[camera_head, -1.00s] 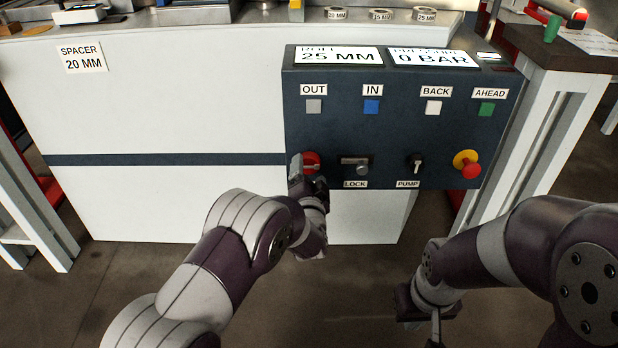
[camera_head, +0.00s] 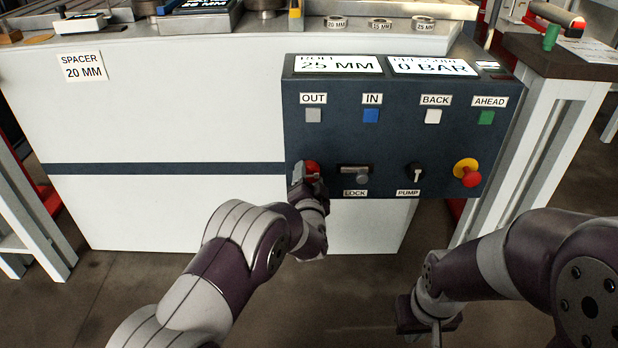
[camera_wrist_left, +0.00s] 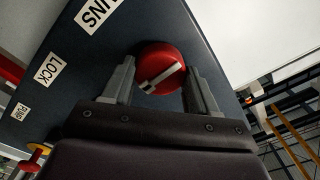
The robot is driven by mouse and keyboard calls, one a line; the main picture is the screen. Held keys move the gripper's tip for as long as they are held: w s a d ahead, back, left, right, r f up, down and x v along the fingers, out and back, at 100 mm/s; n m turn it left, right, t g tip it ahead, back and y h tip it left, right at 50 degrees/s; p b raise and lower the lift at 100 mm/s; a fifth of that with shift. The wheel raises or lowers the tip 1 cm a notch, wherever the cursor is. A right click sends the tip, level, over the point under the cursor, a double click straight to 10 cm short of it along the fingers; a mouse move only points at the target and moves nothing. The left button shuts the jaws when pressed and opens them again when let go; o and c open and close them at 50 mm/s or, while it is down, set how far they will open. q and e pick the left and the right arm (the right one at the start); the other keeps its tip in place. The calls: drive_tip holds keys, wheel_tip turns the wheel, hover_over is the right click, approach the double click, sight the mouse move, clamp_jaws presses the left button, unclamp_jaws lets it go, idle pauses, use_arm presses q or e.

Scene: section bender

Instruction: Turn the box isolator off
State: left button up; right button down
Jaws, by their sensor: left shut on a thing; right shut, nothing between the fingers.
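The box isolator is a red round knob (camera_head: 313,167) with a pale bar across it, at the lower left of the dark control box (camera_head: 390,150). My left gripper (camera_head: 306,172) is at the knob and partly hides it in the head view. In the left wrist view the red knob (camera_wrist_left: 160,70) sits between the two grey fingers of my left gripper (camera_wrist_left: 160,85), which is shut on it. The pale bar is slanted in that view. My right gripper (camera_head: 436,332) is low at the right, shut and empty, away from the box.
The lock switch (camera_head: 356,173), pump switch (camera_head: 415,172) and a red mushroom button on a yellow base (camera_head: 467,172) are in the same row. Coloured OUT, IN, BACK and AHEAD buttons are above. The displays read 25 MM and 0 BAR. A side table (camera_head: 545,55) stands right.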

use_arm(q)
drive_tip(key=n+p, duration=0.1)
drive_tip(key=n, duration=0.2)
drive_tip(key=shift+n, duration=0.3)
drive_tip(key=n, duration=0.4)
drive_tip(key=shift+n, duration=0.3)
drive_tip(key=n, duration=0.4)
drive_tip(key=shift+f+n, duration=0.1)
drive_tip(key=shift+n, duration=2.4)
drive_tip(key=o, duration=1.1)
drive_tip(key=shift+c, duration=0.2)
